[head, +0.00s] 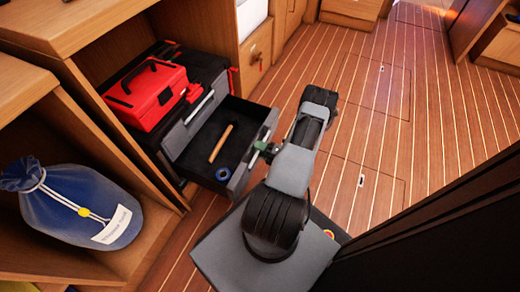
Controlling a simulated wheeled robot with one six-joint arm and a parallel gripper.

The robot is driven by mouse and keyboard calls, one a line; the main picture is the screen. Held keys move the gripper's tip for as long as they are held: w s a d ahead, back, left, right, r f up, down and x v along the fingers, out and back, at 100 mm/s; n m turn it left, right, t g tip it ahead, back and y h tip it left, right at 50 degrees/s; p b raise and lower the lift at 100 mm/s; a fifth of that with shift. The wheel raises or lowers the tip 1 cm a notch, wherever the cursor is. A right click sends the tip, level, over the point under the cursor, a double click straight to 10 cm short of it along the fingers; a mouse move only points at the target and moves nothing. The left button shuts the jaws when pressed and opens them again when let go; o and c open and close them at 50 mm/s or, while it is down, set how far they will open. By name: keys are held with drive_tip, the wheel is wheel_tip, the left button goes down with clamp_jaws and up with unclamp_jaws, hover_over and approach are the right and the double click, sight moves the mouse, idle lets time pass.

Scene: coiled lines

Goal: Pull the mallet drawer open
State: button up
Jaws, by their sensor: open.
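The drawer (240,181) of the grey and black tool chest stands pulled out, with its dark inside showing. A wooden-handled tool (219,145), which looks like the mallet, lies in it; its head is hard to make out. A blue ring (222,174), like a tape roll, lies near the drawer's front. My gripper (256,152) is at the drawer's front panel, near its right part. Its jaws are open, but small and partly hidden by my wrist. I cannot tell whether they touch the drawer's handle.
A red toolbox (146,97) sits on top of the chest (208,62), inside a wooden cabinet. A blue drawstring bag (72,205) lies in the wooden compartment at lower left. The striped wooden floor (375,110) to the right is clear. A dark panel (440,230) fills the lower right.

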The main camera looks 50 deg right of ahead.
drive_tip(key=p+v, duration=0.3)
drive_tip(key=v, duration=1)
drive_tip(key=shift+s, duration=0.45)
